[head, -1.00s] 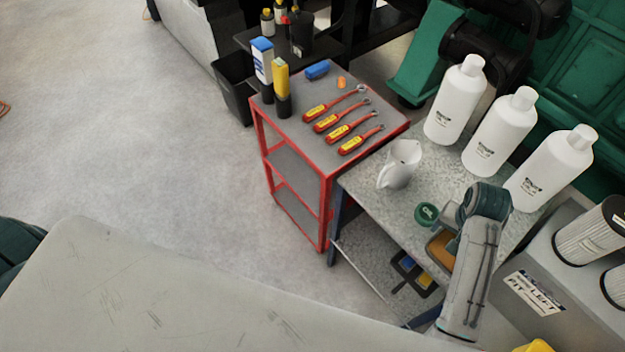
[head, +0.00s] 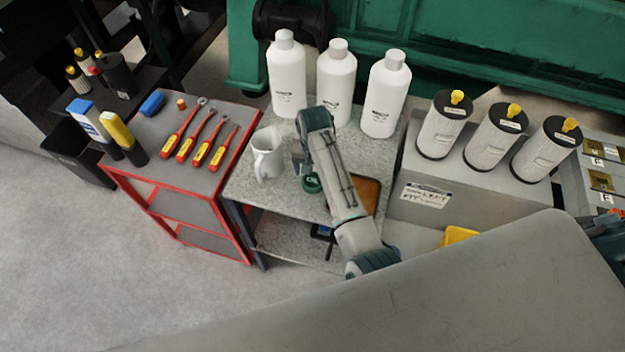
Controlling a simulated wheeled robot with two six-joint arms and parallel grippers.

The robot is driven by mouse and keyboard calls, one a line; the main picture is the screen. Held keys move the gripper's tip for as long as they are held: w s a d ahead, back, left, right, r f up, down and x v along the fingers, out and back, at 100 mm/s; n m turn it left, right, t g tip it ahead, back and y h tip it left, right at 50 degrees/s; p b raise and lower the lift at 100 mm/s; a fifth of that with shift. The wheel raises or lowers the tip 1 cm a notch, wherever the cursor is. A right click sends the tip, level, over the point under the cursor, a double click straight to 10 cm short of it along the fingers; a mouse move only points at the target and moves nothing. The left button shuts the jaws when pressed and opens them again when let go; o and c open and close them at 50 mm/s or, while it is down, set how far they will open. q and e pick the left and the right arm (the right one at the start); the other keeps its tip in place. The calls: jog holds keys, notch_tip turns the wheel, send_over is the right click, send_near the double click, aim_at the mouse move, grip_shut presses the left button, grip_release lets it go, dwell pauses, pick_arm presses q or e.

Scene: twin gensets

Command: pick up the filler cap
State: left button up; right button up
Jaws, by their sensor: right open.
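The green filler cap (head: 312,184) lies on the grey speckled table top (head: 245,188), just right of the white jug (head: 268,156). My right arm reaches over the table from the bottom of the view. My right gripper (head: 299,160) is open and sits above and very close to the cap, between it and the jug. The forearm and wrist hide part of the cap's surroundings and most of the fingers. I cannot tell whether the fingers touch the cap.
Three white bottles (head: 335,85) stand along the table's back. An orange-brown tray (head: 368,193) lies right of my forearm. A red cart (head: 185,192) with several red-handled wrenches stands left. Filters (head: 442,128) stand on a grey box at right.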

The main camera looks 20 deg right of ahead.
aim_at(313, 180)
jog(key=shift+f+p, duration=0.35)
jog(key=shift+p, duration=0.05)
notch_tip(313, 180, down, 3)
jog(key=shift+f+p, duration=0.15)
jog(key=shift+p, duration=0.5)
jog(key=shift+w+f, duration=0.1)
jog(key=shift+f, duration=0.35)
jog(key=c, duration=0.8)
jog(key=shift+o, duration=0.2)
jog(key=shift+r, duration=0.1)
